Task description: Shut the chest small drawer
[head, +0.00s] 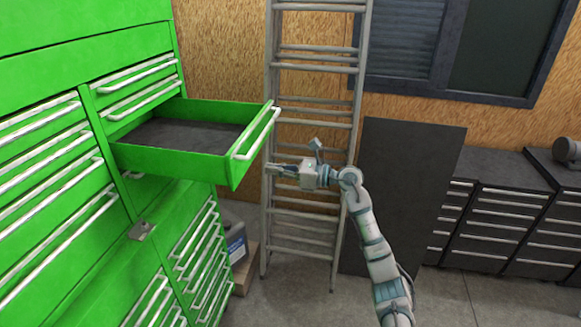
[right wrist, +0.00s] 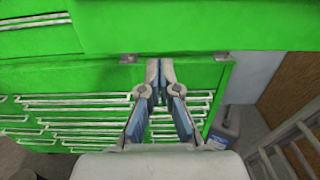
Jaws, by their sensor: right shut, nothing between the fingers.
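The green tool chest (head: 45,180) fills the left of the head view. Its small drawer (head: 185,165) stands pulled out to the right, with a dark, empty-looking bottom and a white bar handle (head: 256,133) along its front. My right gripper (head: 270,169) is shut and empty, just to the right of the drawer front and a little below the handle. I cannot tell whether it touches the drawer. In the right wrist view the right gripper (right wrist: 160,65) points at the green chest (right wrist: 220,75), its fingertips together. My left gripper is in neither view.
A metal ladder (head: 355,100) leans on the wood wall behind my right gripper. A dark panel (head: 405,190) and black drawer cabinets (head: 490,215) stand to the right. A grey jug (head: 236,246) sits low beside the chest. The floor (head: 310,305) in front is clear.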

